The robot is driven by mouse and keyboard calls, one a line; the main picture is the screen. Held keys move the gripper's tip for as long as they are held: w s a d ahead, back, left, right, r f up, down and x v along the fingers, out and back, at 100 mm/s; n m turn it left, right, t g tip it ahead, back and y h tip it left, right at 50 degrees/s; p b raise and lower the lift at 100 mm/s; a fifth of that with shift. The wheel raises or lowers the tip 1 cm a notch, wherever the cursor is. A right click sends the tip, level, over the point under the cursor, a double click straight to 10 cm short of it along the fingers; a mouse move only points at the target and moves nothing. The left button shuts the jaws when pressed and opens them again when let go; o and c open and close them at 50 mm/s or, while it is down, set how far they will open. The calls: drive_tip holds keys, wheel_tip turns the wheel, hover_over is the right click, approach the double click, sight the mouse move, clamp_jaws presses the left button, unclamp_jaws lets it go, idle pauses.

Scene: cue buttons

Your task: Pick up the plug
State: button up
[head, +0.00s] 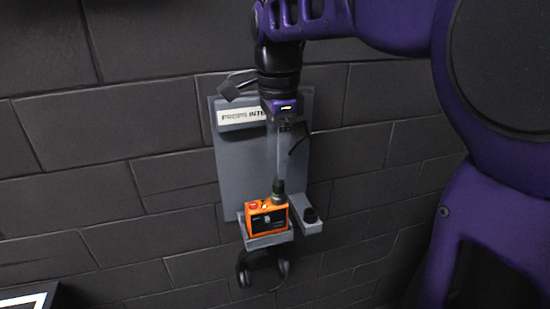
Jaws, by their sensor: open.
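A dark green and black cylindrical plug (279,189) stands upright at the top right of an orange box (266,220) on the wall panel. A pale narrow strip rises from it towards my gripper; I cannot tell what it is. My gripper (286,148) hangs above the plug, pointing down, with its fingers apart. One dark finger shows on the right; the other is hard to make out. The gripper appears empty, with a gap between it and the plug. The box has a red button and a yellow part on top.
The grey panel (232,178) with a lettered sign (238,116) is fixed to a dark block wall. The box sits on a small shelf (268,240). Black headphones (262,270) hang below. A white-edged object (28,300) is at lower left.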

sight(279, 182)
drive_tip(key=shift+w+d+f+b, duration=0.1)
drive_tip(key=shift+w+f+b, duration=0.1)
drive_tip(key=shift+f, duration=0.8)
drive_tip(key=shift+w+f+b, duration=0.1)
drive_tip(key=shift+f+b, duration=0.15)
drive_tip(key=shift+f, duration=0.75)
drive_tip(key=shift+w+d+f+b, duration=0.1)
drive_tip(key=shift+w+f+b, duration=0.1)
drive_tip(key=shift+f, duration=0.8)
clamp_jaws()
